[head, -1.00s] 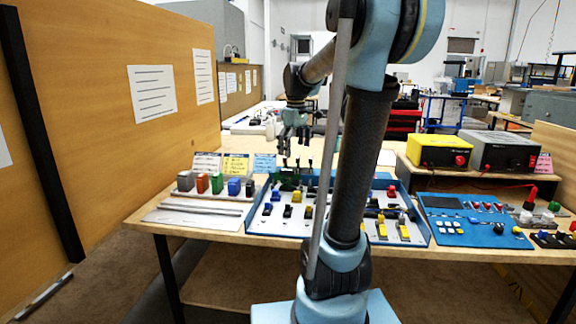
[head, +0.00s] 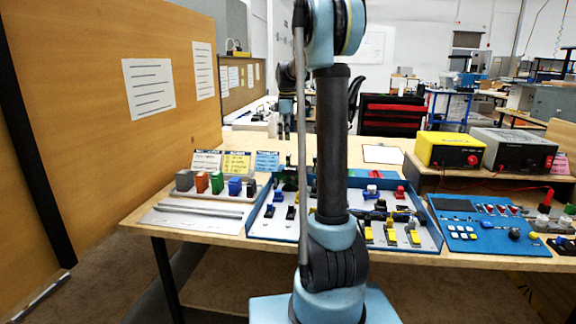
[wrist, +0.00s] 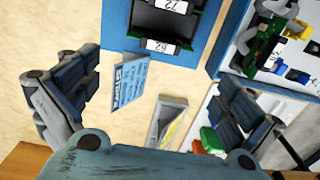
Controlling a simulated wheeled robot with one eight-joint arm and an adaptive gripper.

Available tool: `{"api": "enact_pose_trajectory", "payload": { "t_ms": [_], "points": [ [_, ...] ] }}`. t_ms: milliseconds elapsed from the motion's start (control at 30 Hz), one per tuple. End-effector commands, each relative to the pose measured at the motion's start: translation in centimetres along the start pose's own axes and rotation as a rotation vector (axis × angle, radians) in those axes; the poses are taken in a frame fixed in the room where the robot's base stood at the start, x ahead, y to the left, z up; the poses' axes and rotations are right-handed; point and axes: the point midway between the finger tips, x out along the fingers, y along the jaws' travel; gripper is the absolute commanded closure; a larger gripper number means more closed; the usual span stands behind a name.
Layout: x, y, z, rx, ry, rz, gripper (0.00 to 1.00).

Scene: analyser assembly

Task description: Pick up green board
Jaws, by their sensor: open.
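A green board (wrist: 263,46) shows in the upper right of the wrist view, with dark parts and a white label on it. It is at the edge of the blue-rimmed tray (wrist: 218,52). My gripper (wrist: 157,88) is open with nothing between its fingers. The board lies outside the fingers, up and to the right of the right finger. In the head view my gripper (head: 286,132) hangs above the back of the table, and I cannot clearly make out the board behind my arm.
In the wrist view a blue panel (wrist: 198,48) with a black, labelled unit stands ahead. Coloured blocks (head: 217,183) stand left of the tray (head: 258,213). A blue control panel (head: 470,229) and yellow power supply (head: 450,150) are at right. Note cards (head: 237,162) stand behind the blocks.

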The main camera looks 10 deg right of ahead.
Motion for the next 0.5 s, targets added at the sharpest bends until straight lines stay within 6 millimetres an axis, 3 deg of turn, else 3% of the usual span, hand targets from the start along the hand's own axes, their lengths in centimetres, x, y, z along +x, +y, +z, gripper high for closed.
{"api": "enact_pose_trajectory", "payload": {
  "t_ms": [300,500],
  "points": [
    [5.7,0.1,0.3,0.004,0.0,0.0,0.0],
    [8.1,0.1,0.3,0.005,0.0,0.0,0.0]
  ]
}}
